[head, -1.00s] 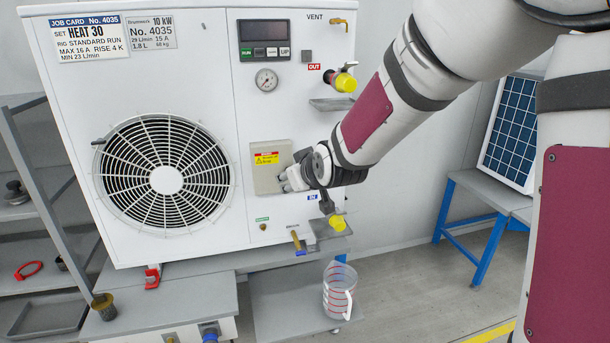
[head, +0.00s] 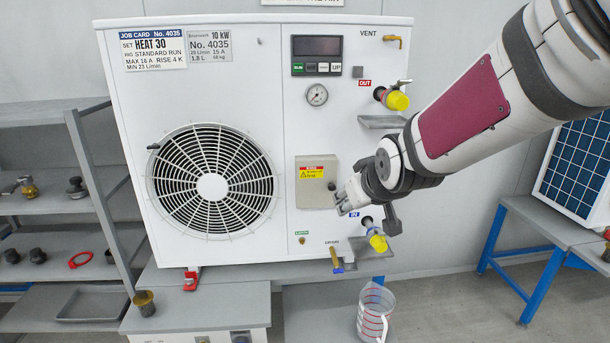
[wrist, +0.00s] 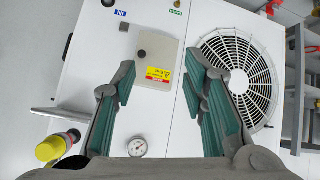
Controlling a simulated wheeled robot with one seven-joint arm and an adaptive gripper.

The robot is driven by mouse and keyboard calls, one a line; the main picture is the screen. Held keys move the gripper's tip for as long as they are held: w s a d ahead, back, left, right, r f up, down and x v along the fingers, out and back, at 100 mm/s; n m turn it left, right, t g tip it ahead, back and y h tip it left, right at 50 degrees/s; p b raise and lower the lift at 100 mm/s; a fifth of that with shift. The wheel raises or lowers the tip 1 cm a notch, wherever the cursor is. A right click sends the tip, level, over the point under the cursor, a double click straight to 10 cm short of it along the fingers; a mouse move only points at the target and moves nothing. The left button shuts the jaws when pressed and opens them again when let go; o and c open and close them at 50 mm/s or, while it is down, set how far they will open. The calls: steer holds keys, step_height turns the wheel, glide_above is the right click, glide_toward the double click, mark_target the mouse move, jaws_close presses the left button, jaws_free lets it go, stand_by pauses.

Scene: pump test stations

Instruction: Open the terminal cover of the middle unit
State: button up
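The terminal cover (head: 311,194) is a grey, flat rectangular panel with a red and yellow warning label, on the front of the white unit (head: 340,140). It looks shut, and a small dark round knob (head: 333,186) sits near its right edge. My gripper (head: 346,203) is just right of the cover in the head view, apart from it as far as I can tell. In the wrist view the picture is turned over, and the cover (wrist: 160,50) shows ahead, between and beyond my open, empty fingers (wrist: 160,78).
A yellow-capped OUT port (head: 396,100) and a drip shelf (head: 382,122) stick out above my gripper. A yellow-capped IN port (head: 377,241) is close below it. A measuring jug (head: 373,312) stands lower down. The fan grille (head: 212,187) is left of the cover.

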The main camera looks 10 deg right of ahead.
mark_target(332, 188)
steer(key=s+d+r+m+g, duration=0.1)
steer(key=s+m+g, duration=0.15)
steer(key=s, duration=1.25)
steer(key=s+d+m+g, duration=0.1)
steer(key=s+d+g, duration=0.15)
steer(key=s, duration=1.25)
steer(key=w+a+n+t+p, duration=0.25)
steer(key=w+t, duration=0.35)
steer(key=w, duration=2.7)
steer(key=w+f+m+t+p, duration=0.25)
steer(key=w+f+t, duration=0.45)
steer(key=w+f, duration=0.55)
steer(key=shift+h, duration=0.3)
steer(key=w, duration=0.8)
steer(key=w+f, duration=0.1)
steer(key=w, duration=0.3)
steer(key=shift+d+b, duration=0.35)
jaws_close()
